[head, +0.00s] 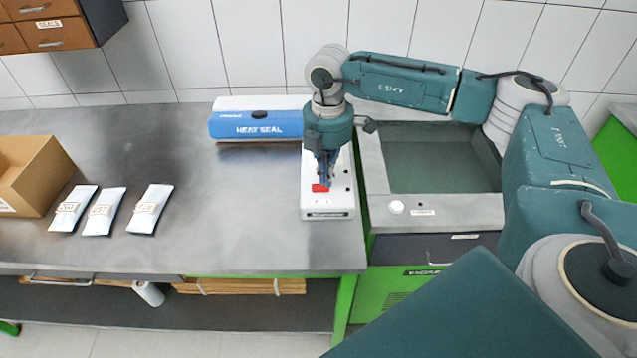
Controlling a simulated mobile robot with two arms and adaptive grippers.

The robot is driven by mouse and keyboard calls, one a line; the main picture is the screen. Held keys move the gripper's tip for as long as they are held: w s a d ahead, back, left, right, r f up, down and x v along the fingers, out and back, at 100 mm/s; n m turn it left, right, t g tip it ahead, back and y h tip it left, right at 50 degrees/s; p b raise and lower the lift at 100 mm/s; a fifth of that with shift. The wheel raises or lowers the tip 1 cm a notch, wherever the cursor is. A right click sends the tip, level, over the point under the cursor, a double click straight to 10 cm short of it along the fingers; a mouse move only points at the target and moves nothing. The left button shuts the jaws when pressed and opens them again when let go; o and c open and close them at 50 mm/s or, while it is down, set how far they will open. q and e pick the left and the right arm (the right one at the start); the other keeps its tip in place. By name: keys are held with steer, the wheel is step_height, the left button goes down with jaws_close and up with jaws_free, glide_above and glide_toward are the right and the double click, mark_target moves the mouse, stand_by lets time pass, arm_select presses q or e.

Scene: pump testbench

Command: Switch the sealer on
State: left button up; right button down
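The sealer is a blue and white unit labelled HEAT SEAL (255,125) at the back of the steel bench. A white control box (326,208) with a red switch (320,188) lies at its right, near the bench's right end. My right gripper (325,183) points down over this box, with its fingertips at or just above the red switch. Contact cannot be made out. Its fingers look close together, with nothing seen between them. The gripper and wrist hide the box's upper part. My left gripper is not in the head view.
Several white labelled pouches (103,212) lie at the bench's left beside an open cardboard box (32,175). A sink-like vacuum station (440,160) with a white knob stands right of the bench. Drawers (55,30) hang upper left. The bench's middle is clear.

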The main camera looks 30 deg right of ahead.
steer(key=shift+r+p, duration=1.55)
steer(key=shift+r, duration=1.15)
steer(key=shift+s+f, duration=0.1)
